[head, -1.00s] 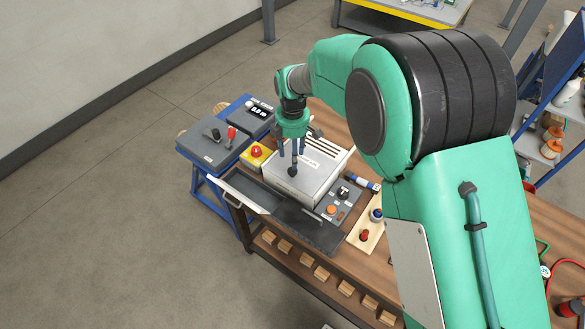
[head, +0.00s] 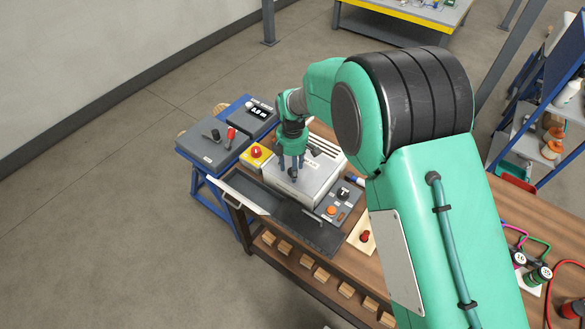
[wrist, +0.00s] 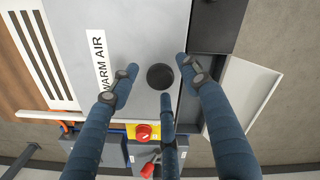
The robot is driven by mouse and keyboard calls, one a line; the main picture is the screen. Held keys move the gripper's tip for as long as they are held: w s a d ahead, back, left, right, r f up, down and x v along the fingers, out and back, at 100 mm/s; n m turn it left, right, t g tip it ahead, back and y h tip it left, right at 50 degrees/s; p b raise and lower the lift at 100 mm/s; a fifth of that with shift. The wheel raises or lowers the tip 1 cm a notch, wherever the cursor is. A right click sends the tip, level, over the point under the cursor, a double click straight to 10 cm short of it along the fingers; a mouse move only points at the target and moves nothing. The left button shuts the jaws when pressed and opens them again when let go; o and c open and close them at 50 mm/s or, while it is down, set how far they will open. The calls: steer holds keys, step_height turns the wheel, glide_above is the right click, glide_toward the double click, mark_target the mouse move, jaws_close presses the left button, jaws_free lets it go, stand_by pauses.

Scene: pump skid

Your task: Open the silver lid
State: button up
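The silver lid (head: 318,181) is the flat top of a box on the bench, labelled WARM AIR in the wrist view. A round black knob (wrist: 160,76) stands on it near its edge. My three-fingered gripper (head: 292,173) points down over the lid at the knob. In the wrist view, the fingertips of my gripper (wrist: 160,80) are spread around the knob, with gaps between them and it. My gripper is open and holds nothing. Whether the fingertips touch the lid cannot be told. The lid lies flat and closed.
A dark open tray with a pale front (head: 240,192) juts out before the box. A yellow box with a red button (head: 256,153) stands left of it. A control panel with an orange button (head: 334,208) is at the right. Wooden blocks (head: 306,262) lie below.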

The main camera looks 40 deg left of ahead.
jaws_close()
steer(key=w+p, duration=0.1)
steer(key=w, duration=1.5)
steer(key=shift+o, duration=1)
jaws_free()
steer(key=shift+r, duration=0.1)
step_height(320, 180, up, 12)
